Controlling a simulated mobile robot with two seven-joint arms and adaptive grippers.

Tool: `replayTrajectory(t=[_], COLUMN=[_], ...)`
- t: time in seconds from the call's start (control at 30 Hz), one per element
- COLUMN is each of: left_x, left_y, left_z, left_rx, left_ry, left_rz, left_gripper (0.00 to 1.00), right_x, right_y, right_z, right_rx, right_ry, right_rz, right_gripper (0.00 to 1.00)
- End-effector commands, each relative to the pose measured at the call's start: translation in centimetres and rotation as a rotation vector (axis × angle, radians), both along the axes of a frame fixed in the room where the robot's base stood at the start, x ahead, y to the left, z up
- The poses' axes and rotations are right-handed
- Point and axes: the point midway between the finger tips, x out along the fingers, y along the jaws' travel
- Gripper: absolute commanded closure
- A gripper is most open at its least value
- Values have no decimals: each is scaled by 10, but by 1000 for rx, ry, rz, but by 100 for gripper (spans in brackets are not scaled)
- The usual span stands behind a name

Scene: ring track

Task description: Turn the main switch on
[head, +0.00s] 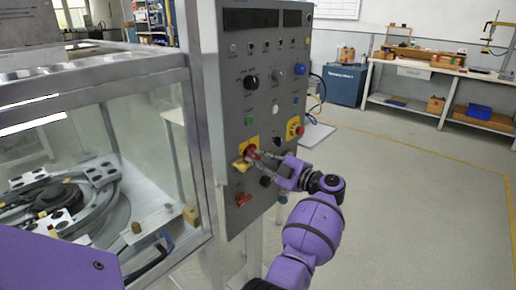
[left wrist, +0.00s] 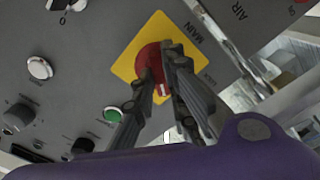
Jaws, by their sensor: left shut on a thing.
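The main switch is a red knob (left wrist: 150,62) on a yellow plate (left wrist: 125,66), with the words MAIN and LOCK beside it in the left wrist view. In the head view the yellow plate (head: 240,164) sits on the grey control panel (head: 228,110). My left gripper (head: 256,155) reaches the switch from the right. In the left wrist view the gripper (left wrist: 162,76) has its fingers closed around the red knob. A small white mark shows at the knob's lower edge, between the fingers. The fingers hide part of the knob. My right gripper is not in view.
Another red knob on a yellow plate (head: 295,129) sits up and right of the switch, and a red handle (head: 243,199) sits below. Black, white and green controls surround them. A glass-walled cabinet (head: 100,75) stands left. Open floor (head: 420,210) lies right.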

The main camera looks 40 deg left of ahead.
Motion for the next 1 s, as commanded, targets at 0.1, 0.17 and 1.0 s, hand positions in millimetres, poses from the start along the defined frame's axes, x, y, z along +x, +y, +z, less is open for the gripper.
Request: replayTrajectory(t=[0.1,0.17,1.0], left_x=[1,1,1], left_y=[-1,-1,0], left_z=[8,8,2], left_rx=[7,12,70], left_ry=[106,163,863], left_rz=[-2,-1,-1], left_gripper=[100,100,100], right_x=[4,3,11], right_y=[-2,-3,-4], right_z=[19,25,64], right_rx=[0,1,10], right_ry=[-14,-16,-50], right_rz=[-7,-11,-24], right_gripper=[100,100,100])
